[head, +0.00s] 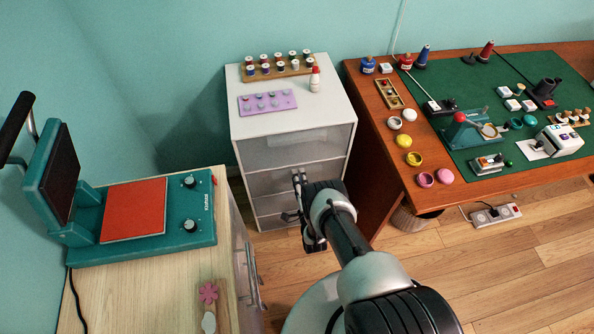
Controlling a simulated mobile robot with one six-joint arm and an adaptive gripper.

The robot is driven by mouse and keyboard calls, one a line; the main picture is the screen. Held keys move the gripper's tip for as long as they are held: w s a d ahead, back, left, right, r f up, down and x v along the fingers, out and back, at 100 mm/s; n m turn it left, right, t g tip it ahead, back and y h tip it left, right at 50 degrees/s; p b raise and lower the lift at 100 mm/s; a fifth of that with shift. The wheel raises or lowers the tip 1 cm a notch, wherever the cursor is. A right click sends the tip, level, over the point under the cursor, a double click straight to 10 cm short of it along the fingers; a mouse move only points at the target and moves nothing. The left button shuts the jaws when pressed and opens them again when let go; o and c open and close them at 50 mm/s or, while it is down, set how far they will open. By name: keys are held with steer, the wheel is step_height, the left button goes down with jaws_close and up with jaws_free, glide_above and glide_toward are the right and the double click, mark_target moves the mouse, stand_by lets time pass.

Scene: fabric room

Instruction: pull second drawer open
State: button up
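A white drawer unit (243,118) stands against the wall in the head view, with several drawers stacked under its pale top. The second drawer (270,183) lies below the tall grey top drawer (293,148) and looks closed. My arm reaches in from the lower right. My gripper (298,193) is at the front of the unit, close to the second drawer's right half. My wrist hides the lower right of the unit. The fingers are small and dark, and I cannot tell whether they touch a handle or how far apart they are.
A thread rack (278,72), a small bottle (315,79) and a purple tray (267,103) sit on the unit. A wooden desk (390,163) stands right; a table (100,285) with a teal press (145,220) stands left. Some floor shows in front.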

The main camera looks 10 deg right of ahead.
steer(key=shift+w, duration=0.1)
jaws_close()
stand_by(0.5)
